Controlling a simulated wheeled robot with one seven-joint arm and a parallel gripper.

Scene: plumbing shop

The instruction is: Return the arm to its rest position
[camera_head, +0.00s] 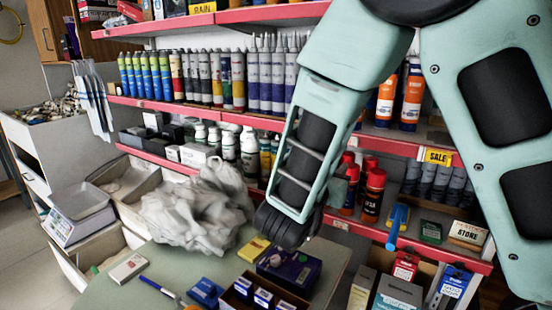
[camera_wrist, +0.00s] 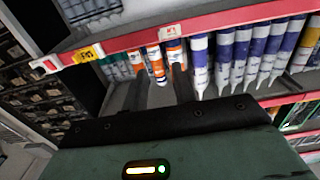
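My gripper (camera_wrist: 160,78) shows in the wrist view as two dark, slim fingers with a gap between them. It is open, and nothing is seen between the fingers. The fingers point toward a shelf with orange-and-white tubes (camera_wrist: 155,62) and white-and-blue tubes (camera_wrist: 226,55) beyond them. In the head view my pale green arm reaches down across the picture in front of the shelves. Its dark lower end is above the back of the green table, and the fingers cannot be made out there.
The green table (camera_head: 150,262) holds a crumpled pale bag (camera_head: 200,212), a dark purple box (camera_head: 289,268), a yellow box (camera_head: 254,249) and a blue pen (camera_head: 160,290). Shelves with red edges (camera_head: 200,112) hold bottles and tubes close behind my arm. A scale (camera_head: 78,205) stands at left.

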